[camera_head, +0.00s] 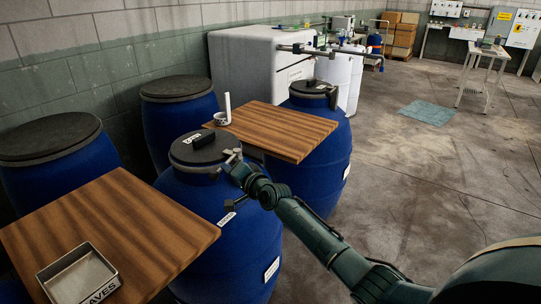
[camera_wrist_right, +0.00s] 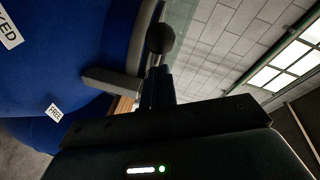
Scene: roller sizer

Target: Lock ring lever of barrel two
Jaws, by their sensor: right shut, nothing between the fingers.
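A blue barrel (camera_head: 225,260) with a dark lid stands in the middle of the head view, between two wooden boards. My right gripper (camera_head: 235,158) is at the right edge of its lid, shut and empty. In the right wrist view, the shut fingers (camera_wrist_right: 158,85) point at a dark ball knob (camera_wrist_right: 160,39) by the barrel's rim. A grey bar (camera_wrist_right: 110,80) sticks out beside the fingers. White labels reading "KED" (camera_wrist_right: 9,27), partly cut off, and "FREE" (camera_wrist_right: 54,112) are on the blue wall. Contact with the knob cannot be told. My left gripper is out of view.
A wooden board (camera_head: 150,215) at front left carries a metal tray (camera_head: 78,275). More blue barrels stand along the wall and at right (camera_head: 325,165).

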